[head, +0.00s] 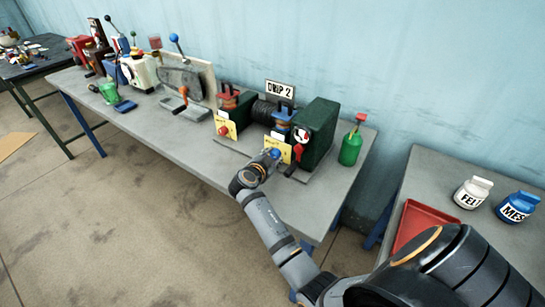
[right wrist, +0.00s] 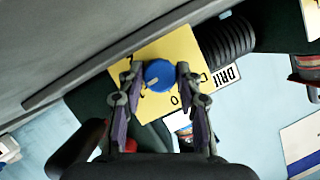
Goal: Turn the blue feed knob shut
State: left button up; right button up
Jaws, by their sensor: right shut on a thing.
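The blue feed knob (right wrist: 159,75) sits on a yellow plate (right wrist: 190,50) with dark letters. In the right wrist view a short pale mark shows at the knob's lower left. My right gripper (right wrist: 158,76) has one finger on each side of the knob and is shut on it. In the head view the knob (head: 276,153) shows at the tip of my right gripper (head: 271,155), at the front of the dark green machine (head: 318,125) under the "DRIP 2" sign (head: 280,89). My left gripper is not in view.
A similar unit with a red knob (head: 223,130) stands to the left on the grey bench (head: 190,135). A green oil can (head: 351,148) stands at the right end. On a separate table are a red tray (head: 425,220), a white jar (head: 472,193) and a blue jar (head: 517,207).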

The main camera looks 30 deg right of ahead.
jog(key=n+g, duration=0.1)
jog(key=n, duration=0.1)
jog(key=shift+w+n+g+h+b, duration=0.15)
jog(key=shift+n+g+h+b, duration=0.15)
jog(key=shift+n+g+b, duration=0.1)
jog(key=n+g+b, duration=0.1)
jog(key=n+g, duration=0.1)
jog(key=n, duration=0.1)
jog(key=shift+w+a+h, duration=0.1)
jog(key=shift+h, duration=0.3)
jog(key=n+g+h+b, duration=0.1)
jog(key=n+g, duration=0.1)
jog(key=n, duration=0.1)
jog(key=shift+w, duration=0.1)
jog(key=shift+n+g+h+b, duration=0.5)
jog(key=shift+n+h+b, duration=0.35)
jog(key=shift+n, duration=0.55)
jog(key=o, duration=1.2)
jog(key=shift+c, duration=0.2)
jog(key=shift+f, duration=0.1)
jog(key=shift+a, duration=0.1)
